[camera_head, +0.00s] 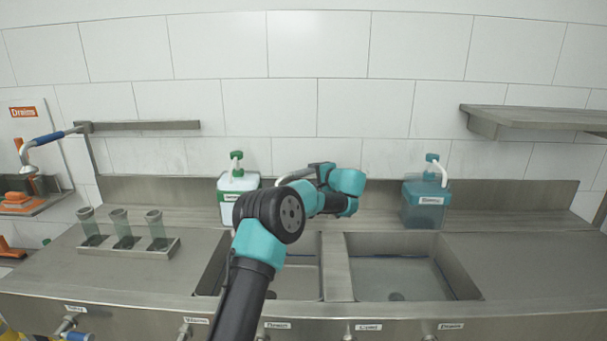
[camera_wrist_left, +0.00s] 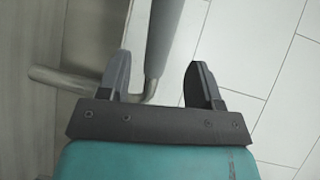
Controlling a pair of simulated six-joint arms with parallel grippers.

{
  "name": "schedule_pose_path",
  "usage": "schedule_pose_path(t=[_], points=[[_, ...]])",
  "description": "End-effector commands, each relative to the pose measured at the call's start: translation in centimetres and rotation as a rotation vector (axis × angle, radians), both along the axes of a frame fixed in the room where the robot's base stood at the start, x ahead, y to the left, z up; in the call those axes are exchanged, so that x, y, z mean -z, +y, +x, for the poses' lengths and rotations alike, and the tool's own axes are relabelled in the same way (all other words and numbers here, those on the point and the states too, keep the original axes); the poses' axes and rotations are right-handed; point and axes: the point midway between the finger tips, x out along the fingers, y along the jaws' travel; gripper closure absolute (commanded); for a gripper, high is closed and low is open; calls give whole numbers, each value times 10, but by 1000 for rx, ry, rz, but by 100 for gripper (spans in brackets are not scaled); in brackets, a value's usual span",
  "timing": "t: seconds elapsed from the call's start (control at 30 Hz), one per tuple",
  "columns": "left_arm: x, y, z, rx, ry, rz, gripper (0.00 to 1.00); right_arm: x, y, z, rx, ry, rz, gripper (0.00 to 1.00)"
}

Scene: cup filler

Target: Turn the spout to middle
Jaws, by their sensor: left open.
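The metal spout (camera_head: 294,176) shows in the head view above the left sink, its curved end pointing left; my left arm hides its base. In the left wrist view the spout pipe (camera_wrist_left: 160,42) runs down from the top edge, between the finger ends, to a bend. A thinner bent pipe section (camera_wrist_left: 65,81) goes off to the left. My left gripper (camera_wrist_left: 158,78) is open, with one finger on each side of the pipe and a gap at the right finger. Whether the left finger touches the pipe I cannot tell. My right gripper is in neither view.
A white pump bottle (camera_head: 228,192) and a teal pump bottle (camera_head: 426,203) stand behind the sinks. A rack with three glasses (camera_head: 125,243) is at left. The right sink (camera_head: 400,275) is clear. A wall shelf (camera_head: 540,116) juts out at upper right.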

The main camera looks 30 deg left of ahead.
Motion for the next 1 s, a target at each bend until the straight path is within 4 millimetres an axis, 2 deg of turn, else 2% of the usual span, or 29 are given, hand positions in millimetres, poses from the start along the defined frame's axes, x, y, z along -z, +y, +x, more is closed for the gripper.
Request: schedule_pose_path(t=[0.2,0.4,0.83,1.0], points=[[8,36,13,-3,0,1,41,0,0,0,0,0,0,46],[12,56,22,-1,0,0,41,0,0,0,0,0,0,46],[14,63,24,0,1,0,42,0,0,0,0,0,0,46],[13,63,24,0,1,0,58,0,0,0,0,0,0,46]])
